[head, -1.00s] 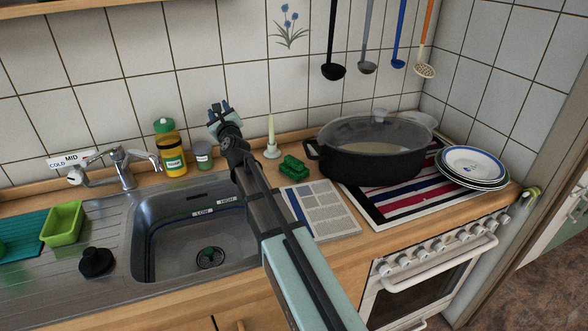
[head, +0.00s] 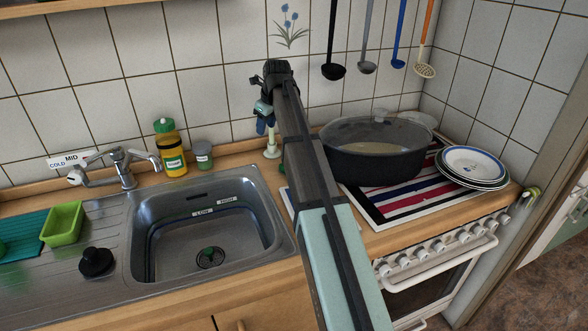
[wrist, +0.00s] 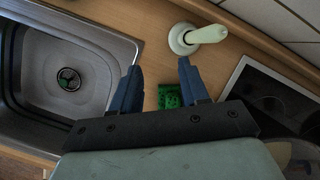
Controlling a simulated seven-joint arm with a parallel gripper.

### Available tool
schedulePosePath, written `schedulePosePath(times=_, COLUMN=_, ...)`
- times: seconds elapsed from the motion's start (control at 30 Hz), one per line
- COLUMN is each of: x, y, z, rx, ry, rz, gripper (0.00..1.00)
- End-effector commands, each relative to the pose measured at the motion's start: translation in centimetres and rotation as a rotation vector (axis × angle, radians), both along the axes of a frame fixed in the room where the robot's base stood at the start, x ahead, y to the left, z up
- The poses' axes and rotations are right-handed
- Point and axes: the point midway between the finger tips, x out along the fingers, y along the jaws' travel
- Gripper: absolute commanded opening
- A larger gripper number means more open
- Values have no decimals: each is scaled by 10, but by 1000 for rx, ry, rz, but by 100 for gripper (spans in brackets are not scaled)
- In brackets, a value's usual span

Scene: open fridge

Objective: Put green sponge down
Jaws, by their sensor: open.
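The green sponge (wrist: 168,96) lies on the wooden counter in the wrist view. It shows between my two blue fingers, partly covered by the right finger and the gripper body. In the head view my arm hides most or all of it. My gripper (wrist: 159,70) is open and empty, with its fingers spread apart above the counter. In the head view my gripper (head: 264,124) points down between the sink and the pot. The sponge appears to be below the gripper, not held; the exact height gap is hard to tell.
A pale candle-like item in a white holder (wrist: 200,36) stands just beyond the fingertips. The steel sink (head: 210,235) is to the left. A black lidded pot (head: 385,166) stands to the right. A yellow bottle (head: 172,160) and small jar (head: 204,157) stand behind the sink.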

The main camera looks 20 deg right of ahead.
Motion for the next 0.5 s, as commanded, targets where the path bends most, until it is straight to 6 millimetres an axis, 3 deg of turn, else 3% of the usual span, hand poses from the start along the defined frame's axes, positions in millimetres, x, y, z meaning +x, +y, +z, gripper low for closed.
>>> schedulePosePath(times=0.1, x=-23, y=-28, z=13, rx=-30, ry=151, rz=-76, gripper=45)
schedulePosePath(times=0.2, x=-41, y=-42, z=22, rx=-48, ry=248, rz=-129, gripper=45)
schedulePosePath(times=0.37, x=-58, y=-55, z=31, rx=-65, ry=337, rz=-181, gripper=45)
schedulePosePath(times=0.5, x=-63, y=-58, z=24, rx=-69, ry=359, rz=-194, gripper=45)
